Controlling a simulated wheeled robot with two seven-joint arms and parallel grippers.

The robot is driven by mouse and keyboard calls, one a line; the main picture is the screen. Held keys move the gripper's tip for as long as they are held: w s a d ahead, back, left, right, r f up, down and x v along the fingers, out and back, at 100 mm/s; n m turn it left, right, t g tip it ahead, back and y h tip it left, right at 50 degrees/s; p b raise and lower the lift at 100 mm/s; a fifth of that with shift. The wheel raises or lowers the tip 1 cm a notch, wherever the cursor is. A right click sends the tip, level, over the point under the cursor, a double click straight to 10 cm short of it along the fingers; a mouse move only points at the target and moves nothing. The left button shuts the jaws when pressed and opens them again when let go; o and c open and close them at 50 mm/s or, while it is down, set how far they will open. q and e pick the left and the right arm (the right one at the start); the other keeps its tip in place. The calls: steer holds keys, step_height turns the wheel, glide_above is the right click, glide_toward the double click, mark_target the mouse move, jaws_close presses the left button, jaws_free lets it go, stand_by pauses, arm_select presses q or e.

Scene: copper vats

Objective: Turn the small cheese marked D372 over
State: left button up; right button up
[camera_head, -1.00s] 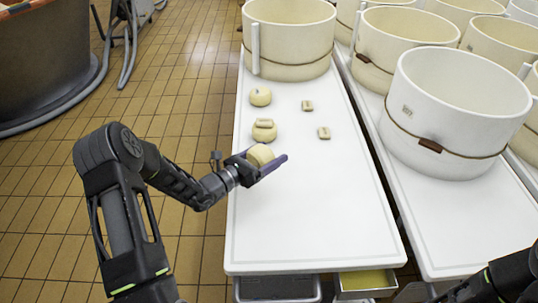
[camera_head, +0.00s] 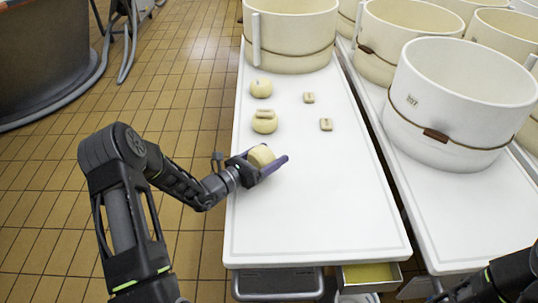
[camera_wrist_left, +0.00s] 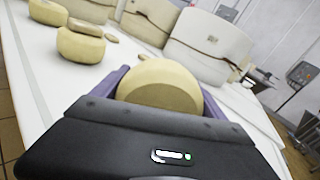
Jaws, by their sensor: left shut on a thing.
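A small round pale-yellow cheese (camera_head: 261,156) is held between the fingers of my left gripper (camera_head: 270,164), near the left edge of the white table. In the left wrist view the held cheese (camera_wrist_left: 160,86) stands tilted on edge between the purple fingers. No mark D372 can be read on it. My right gripper is out of view; only part of my right arm shows at the lower right.
Several moulds, including a white one (camera_head: 440,140), stand on the right-hand table. The table's front is clear.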

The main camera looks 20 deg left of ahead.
arm_select(q)
steer(key=shift+f+b, duration=0.6)
steer(key=shift+f, duration=0.15)
stand_by(1.0)
steer(key=o, duration=1.9)
steer(key=p+v, duration=0.1)
steer(key=v, duration=0.5)
steer(key=shift+s+a, duration=0.2)
steer(key=shift+s, duration=0.1)
steer(key=shift+s+a, duration=0.15)
steer(key=shift+s, duration=0.4)
